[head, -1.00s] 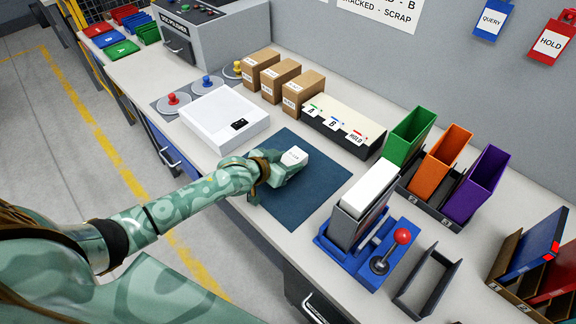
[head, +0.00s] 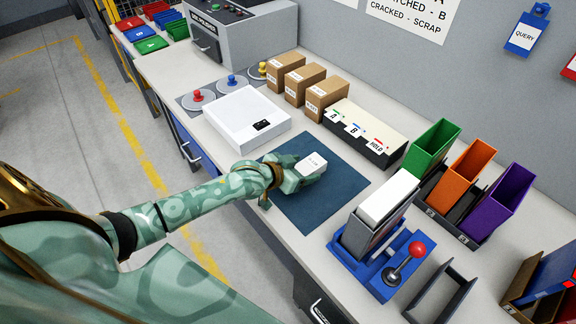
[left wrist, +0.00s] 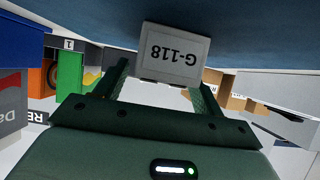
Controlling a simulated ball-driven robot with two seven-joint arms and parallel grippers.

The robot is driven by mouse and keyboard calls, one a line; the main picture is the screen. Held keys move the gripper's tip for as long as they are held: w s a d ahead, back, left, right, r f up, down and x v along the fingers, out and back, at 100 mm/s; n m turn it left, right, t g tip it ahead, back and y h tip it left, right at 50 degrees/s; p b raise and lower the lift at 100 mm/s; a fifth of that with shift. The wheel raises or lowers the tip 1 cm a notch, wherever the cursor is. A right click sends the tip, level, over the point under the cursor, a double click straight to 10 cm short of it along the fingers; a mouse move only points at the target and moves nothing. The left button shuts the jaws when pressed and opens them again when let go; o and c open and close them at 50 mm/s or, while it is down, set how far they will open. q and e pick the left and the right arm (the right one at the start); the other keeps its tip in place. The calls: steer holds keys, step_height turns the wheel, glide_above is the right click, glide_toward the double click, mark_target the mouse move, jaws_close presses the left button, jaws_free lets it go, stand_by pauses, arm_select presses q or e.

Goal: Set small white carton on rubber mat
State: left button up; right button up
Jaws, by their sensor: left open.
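The small white carton (head: 312,162) is over the upper middle of the dark blue rubber mat (head: 318,205) in the head view. In the left wrist view the carton (left wrist: 172,55) appears upside down with the label "G-118", against the blue mat (left wrist: 260,22). It looks set down on the mat, though its contact edge is not clear. My left gripper (head: 298,178) is open at the carton's near left side. Its two fingers (left wrist: 160,88) show apart in the wrist view, with the carton at their tips. My right gripper is not in view.
A white scale-like box (head: 235,122) stands left of the mat. Brown cartons (head: 327,96) and a card tray (head: 365,132) stand behind it. A blue fixture with a red-knobbed lever (head: 405,262) stands to the right. The mat's front part is clear.

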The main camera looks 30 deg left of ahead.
arm_select(q)
steer(key=p+v, duration=0.2)
steer(key=v, duration=0.7)
steer(key=shift+r, duration=0.15)
steer(key=shift+s+a+r+p, duration=0.15)
steer(key=shift+s+r+p, duration=0.05)
steer(key=shift+s+p, duration=0.15)
